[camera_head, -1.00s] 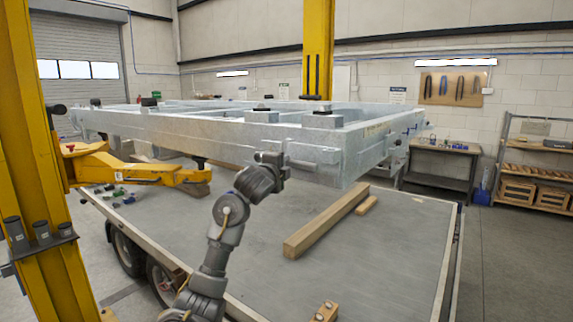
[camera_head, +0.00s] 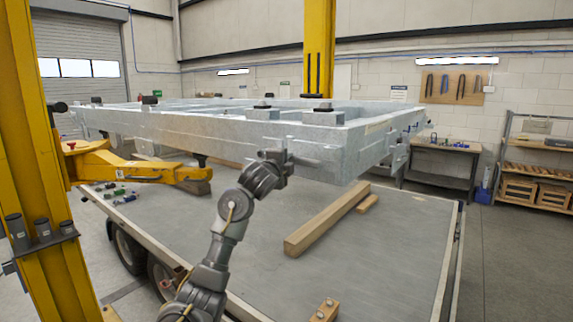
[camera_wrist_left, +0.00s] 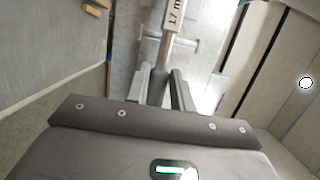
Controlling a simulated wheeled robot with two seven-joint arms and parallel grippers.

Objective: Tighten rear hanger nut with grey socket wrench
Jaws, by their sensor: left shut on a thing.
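My left gripper (camera_head: 280,157) is at the near side of the galvanised trailer frame (camera_head: 225,132), close to its near right corner. In the left wrist view, the gripper's fingers (camera_wrist_left: 160,88) are shut on the grey socket wrench (camera_wrist_left: 165,50). A white label reading "17 m", cut off by the picture's edge, shows on the wrench. The wrench reaches away from the fingers across the pale metal frame (camera_wrist_left: 200,45). The rear hanger nut cannot be made out, and I cannot tell whether the socket touches anything. My right gripper is not in view.
The frame is held above a grey flatbed (camera_head: 250,240) with a long timber (camera_head: 327,220) on it. A yellow lift arm (camera_head: 140,172) and post (camera_head: 35,160) stand at left. A workbench (camera_head: 442,160) and shelf (camera_head: 535,165) are at right.

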